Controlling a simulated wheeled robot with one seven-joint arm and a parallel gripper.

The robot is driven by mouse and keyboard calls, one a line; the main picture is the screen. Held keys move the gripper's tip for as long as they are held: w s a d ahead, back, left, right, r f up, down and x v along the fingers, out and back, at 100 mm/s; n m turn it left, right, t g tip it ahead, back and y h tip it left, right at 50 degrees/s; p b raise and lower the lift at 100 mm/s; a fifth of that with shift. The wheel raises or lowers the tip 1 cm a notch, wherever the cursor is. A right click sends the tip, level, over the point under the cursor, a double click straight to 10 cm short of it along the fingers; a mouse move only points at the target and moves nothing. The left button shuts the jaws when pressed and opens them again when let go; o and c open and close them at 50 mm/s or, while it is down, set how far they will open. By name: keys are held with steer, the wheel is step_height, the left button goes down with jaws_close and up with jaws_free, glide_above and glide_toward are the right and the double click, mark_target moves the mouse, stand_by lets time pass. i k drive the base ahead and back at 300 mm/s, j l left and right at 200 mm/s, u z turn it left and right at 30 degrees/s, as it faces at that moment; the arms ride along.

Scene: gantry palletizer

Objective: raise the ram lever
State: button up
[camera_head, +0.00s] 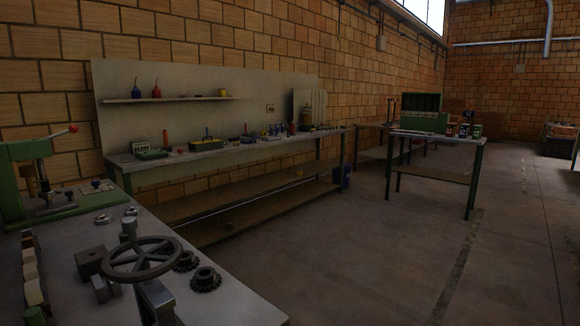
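A green press (30,185) stands on the near grey workbench at the left edge, partly cut off by the frame. The lever reaches right from the press head and tilts slightly upward toward the knob. A dark base plate (55,212) sits under the press head. My gripper is not in view.
The near workbench (235,300) holds a spoked handwheel (142,258), dark gears (205,279) and metal blocks (90,261). A long bench (230,153) with small tools runs along the brick wall. A small table (440,137) stands right. The floor (390,240) between is clear.

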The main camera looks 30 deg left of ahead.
mark_target(74, 129)
steer(key=i+l+z, duration=0.1)
steer(key=i, duration=0.75)
steer(key=i+l, duration=0.1)
steer(key=i, duration=0.8)
steer(key=i+u, duration=0.4)
steer(key=i+l+u, duration=0.1)
steer(key=i+u, duration=0.25)
steer(key=i, duration=0.3)
steer(key=i+l+u, duration=0.25)
steer(key=i+u, duration=0.35)
steer(key=u, duration=0.2)
steer(key=i+u, duration=0.2)
steer(key=u, duration=0.2)
steer(key=i+l+u, duration=0.1)
steer(key=u, duration=0.3)
steer(key=i+l+u, duration=0.2)
steer(key=u, duration=0.2)
steer(key=i+l+u, duration=0.25)
steer(key=u, duration=0.15)
steer(key=i+l+u, duration=0.4)
steer(key=u, duration=0.15)
